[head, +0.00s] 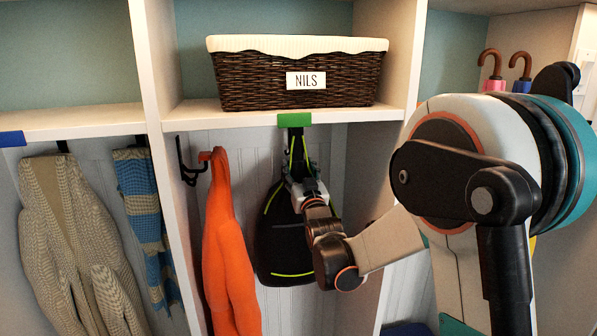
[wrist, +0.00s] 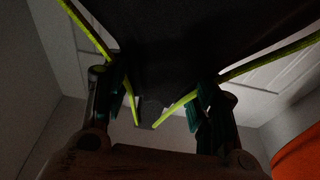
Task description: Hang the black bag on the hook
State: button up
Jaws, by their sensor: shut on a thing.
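The black bag (head: 277,240) with yellow-green trim hangs upright in the cubby below the green tag. It fills the top of the wrist view (wrist: 175,40). My gripper (head: 297,172) is at the upper part of the bag, shut on it. In the wrist view my gripper's fingers (wrist: 155,95) stand on either side of the bag's narrow end, where two yellow-green strips converge. A dark hook (head: 295,136) shows below the green tag, with the bag's strips reaching up close to it. I cannot tell whether the strap is around the hook or only in front of it.
An orange garment (head: 229,250) hangs just left of the bag, near an empty black hook (head: 187,165) on the divider. A wicker basket (head: 297,78) labelled NILS stands on the shelf above. A cardigan (head: 70,240) and scarf (head: 145,215) hang further left.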

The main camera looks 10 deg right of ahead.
jog(key=shift+f+b, duration=1.15)
jog(key=shift+b, duration=0.35)
dwell(0.8)
jog(key=o, duration=1.5)
jog(key=shift+c, duration=0.2)
jog(key=s+b, duration=0.1)
jog(key=s, duration=1.2)
jog(key=shift+f+b, duration=0.35)
jog(key=shift+f, duration=0.1)
